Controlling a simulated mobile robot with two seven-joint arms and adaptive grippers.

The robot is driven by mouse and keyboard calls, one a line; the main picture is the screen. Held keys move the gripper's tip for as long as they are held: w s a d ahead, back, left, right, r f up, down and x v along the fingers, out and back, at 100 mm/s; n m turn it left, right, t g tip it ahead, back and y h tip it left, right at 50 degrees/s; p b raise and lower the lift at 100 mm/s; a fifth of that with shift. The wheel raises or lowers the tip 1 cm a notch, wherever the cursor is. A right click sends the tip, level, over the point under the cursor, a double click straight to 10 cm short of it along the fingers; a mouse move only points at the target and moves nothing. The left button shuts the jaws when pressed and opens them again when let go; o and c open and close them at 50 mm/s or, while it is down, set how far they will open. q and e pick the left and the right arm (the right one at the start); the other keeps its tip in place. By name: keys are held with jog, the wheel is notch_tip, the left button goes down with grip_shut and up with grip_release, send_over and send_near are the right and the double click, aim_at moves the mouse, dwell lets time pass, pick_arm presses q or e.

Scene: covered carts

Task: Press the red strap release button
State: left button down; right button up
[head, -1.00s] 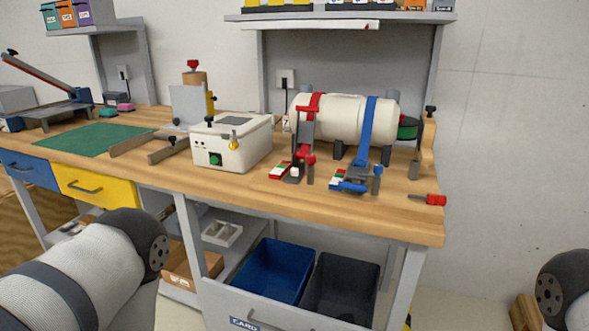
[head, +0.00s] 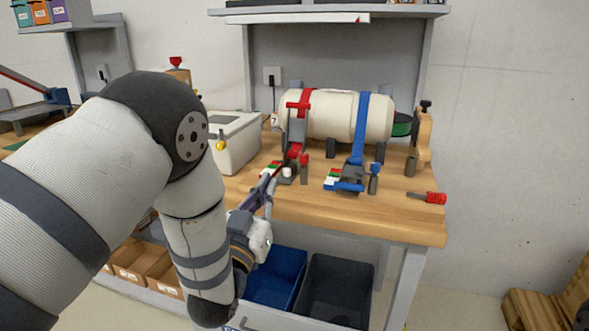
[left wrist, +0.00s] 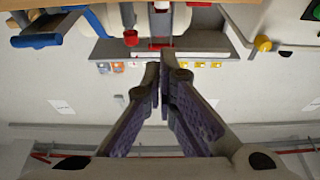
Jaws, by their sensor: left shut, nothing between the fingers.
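A red strap (head: 303,99) goes around a cream cylinder (head: 334,115) on the workbench. Its ratchet (head: 297,130) with red parts stands in front of the cylinder. Close by are a white round knob (head: 287,171), a red-topped post (head: 304,160) and a small red, white and green plate (head: 270,167). Which part is the release button I cannot tell. My left gripper (head: 273,169) is shut and empty, its tips close to the plate; contact is unclear. In the left wrist view my left gripper (left wrist: 166,65) points at the red strap parts (left wrist: 161,30). My right gripper is out of view.
A blue strap (head: 362,120) with a blue-handled ratchet (head: 345,185) sits to the right. A white box (head: 236,142) stands left, partly behind my arm. A red-handled tool (head: 427,197) lies near the bench's right end. A blue bin (head: 280,275) and a dark bin (head: 338,290) are below.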

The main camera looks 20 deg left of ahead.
pick_arm(q)
jog(key=shift+w+d+r+t, duration=0.1)
jog(key=shift+r+t, duration=0.2)
jog(key=shift+r, duration=0.35)
jog(key=shift+w, duration=0.1)
notch_tip(320, 180, up, 3)
send_over(285, 182)
jog(key=shift+f+b, duration=0.1)
jog(key=shift+b, duration=0.3)
notch_tip(285, 182, down, 2)
jog(key=shift+f, duration=0.8)
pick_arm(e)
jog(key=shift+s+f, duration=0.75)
